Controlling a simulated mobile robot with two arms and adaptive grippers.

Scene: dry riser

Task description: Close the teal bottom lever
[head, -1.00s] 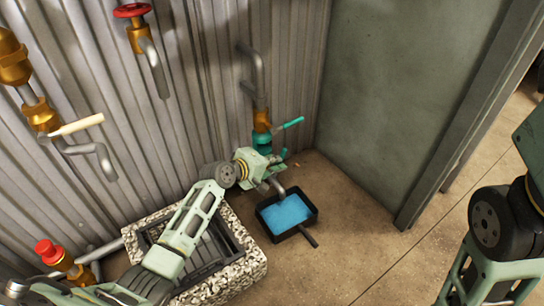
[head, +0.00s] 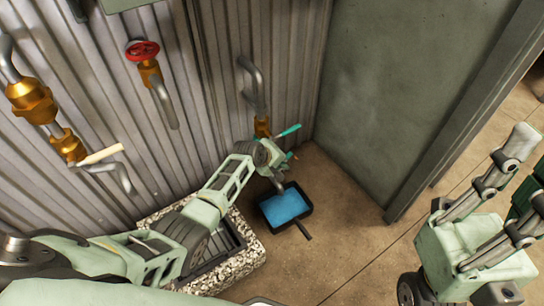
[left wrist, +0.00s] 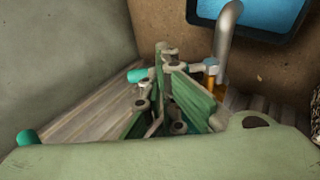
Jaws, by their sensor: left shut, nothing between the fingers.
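A teal upper lever (head: 289,131) sticks out to the right from the brass valve (head: 262,127) on the wall pipe. A small teal end, seemingly the bottom lever (left wrist: 137,75), shows left of my fingers in the left wrist view. In the head view my left gripper (head: 274,160) is at the lower valve and hides most of it. It also shows in the left wrist view (left wrist: 165,78), shut and empty, close beside the bottom lever; contact cannot be told. The upper lever's end (left wrist: 25,138) shows there at lower left. My right gripper (head: 528,170) is open, away at the right.
A black tray of blue water (head: 286,206) stands on the floor under the spout (left wrist: 227,45). A stone-rimmed basin (head: 240,265) lies below my left arm. A red wheel valve (head: 141,50) and a cream-handled valve (head: 102,154) are on the corrugated wall. Floor at right is clear.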

